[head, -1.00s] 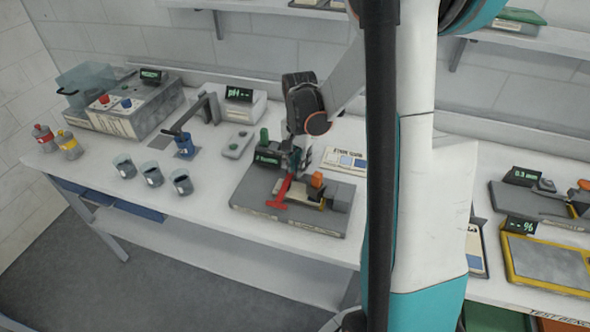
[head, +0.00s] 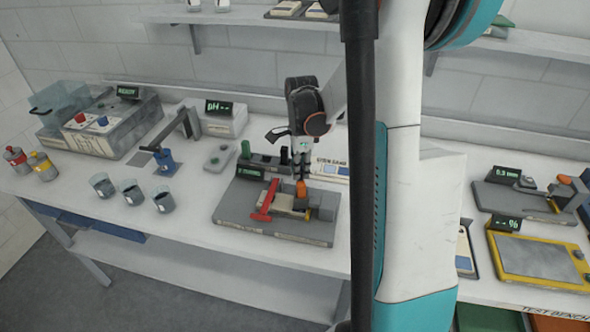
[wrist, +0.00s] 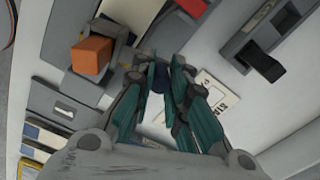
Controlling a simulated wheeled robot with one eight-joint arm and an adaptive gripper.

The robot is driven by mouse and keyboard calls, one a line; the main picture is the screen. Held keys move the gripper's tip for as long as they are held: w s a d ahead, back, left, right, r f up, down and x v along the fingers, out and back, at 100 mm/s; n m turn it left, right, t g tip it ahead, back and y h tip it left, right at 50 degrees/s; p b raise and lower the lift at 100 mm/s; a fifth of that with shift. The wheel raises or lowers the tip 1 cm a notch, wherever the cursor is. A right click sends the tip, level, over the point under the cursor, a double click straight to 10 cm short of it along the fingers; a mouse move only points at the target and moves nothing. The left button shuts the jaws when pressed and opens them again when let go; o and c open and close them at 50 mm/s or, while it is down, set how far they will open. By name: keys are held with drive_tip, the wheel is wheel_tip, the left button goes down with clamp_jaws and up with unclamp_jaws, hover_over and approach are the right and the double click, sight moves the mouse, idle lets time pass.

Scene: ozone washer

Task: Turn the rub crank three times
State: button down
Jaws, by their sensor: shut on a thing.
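The rub tester (head: 232,213) is a grey block on the bench with a red T-shaped arm (head: 265,200), an orange knob (head: 300,188) and a small display (head: 250,173). The orange knob shows as an orange block (wrist: 92,55) in the wrist view. My gripper (head: 303,155) points down at the tester's back edge, behind the orange knob. In the wrist view its teal fingers (wrist: 158,76) close around a small dark rounded knob (wrist: 157,80), apparently the rub crank's handle. The rest of the crank is mostly hidden by the fingers.
Several cups (head: 131,192) and a blue holder (head: 165,162) are to the left. A yellow-framed panel (head: 541,256) lies right of my arm. A shelf (head: 270,17) runs above.

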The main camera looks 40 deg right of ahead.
drive_tip(key=shift+s+d+m, duration=0.35)
drive_tip(key=shift+d+m, duration=0.05)
drive_tip(key=shift+m, duration=0.4)
drive_tip(key=c, duration=1.5)
unclamp_jaws()
drive_tip(key=shift+c, duration=0.2)
drive_tip(key=shift+r, duration=0.1)
wheel_tip(320, 180, up, 12)
